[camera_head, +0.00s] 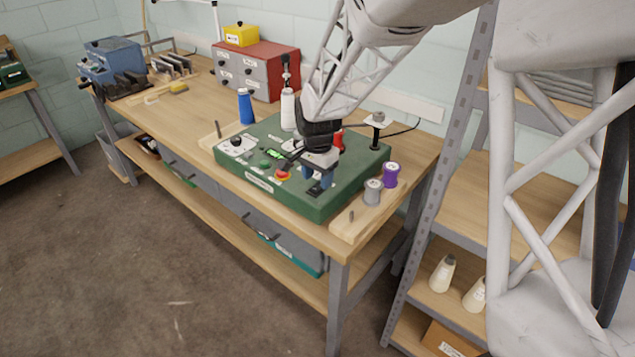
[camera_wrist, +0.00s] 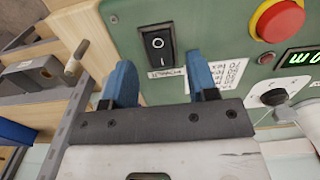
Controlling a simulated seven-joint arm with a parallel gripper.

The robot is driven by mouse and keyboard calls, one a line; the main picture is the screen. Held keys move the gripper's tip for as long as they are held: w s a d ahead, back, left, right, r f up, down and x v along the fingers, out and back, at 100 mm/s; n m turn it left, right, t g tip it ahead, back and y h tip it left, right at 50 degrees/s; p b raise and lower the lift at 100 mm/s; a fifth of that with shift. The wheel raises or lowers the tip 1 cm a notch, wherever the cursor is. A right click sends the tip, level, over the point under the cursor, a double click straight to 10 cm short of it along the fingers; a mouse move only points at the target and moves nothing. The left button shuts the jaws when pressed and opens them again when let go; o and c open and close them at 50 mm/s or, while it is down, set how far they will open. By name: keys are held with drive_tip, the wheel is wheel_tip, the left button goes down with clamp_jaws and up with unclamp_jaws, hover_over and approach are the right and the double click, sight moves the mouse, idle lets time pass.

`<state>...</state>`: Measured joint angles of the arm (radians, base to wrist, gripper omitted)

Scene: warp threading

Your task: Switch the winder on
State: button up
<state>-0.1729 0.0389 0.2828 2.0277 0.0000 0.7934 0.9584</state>
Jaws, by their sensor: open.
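The green winder (camera_head: 262,187) sits on the workbench, its panel facing up. In the wrist view its black rocker switch (camera_wrist: 159,45), marked 0 and I, is on the green panel (camera_wrist: 215,15) beyond and between my fingertips. I cannot tell which side is pressed in. My gripper (camera_head: 316,182) is over the front right part of the panel and hides the switch in the head view. Its two blue fingers (camera_wrist: 161,75) are apart with nothing between them. They look clear of the switch, but the height is hard to judge.
A red and yellow stop button (camera_wrist: 277,19), a green-lit display (camera_wrist: 303,58) and a dial (camera_wrist: 274,97) share the panel. Grey (camera_head: 373,192) and purple (camera_head: 390,175) spools stand at its right. A white cone (camera_head: 289,110) and blue spool (camera_head: 245,106) stand behind.

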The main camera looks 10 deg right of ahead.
sight(317, 188)
drive_tip(key=shift+f, duration=1.1)
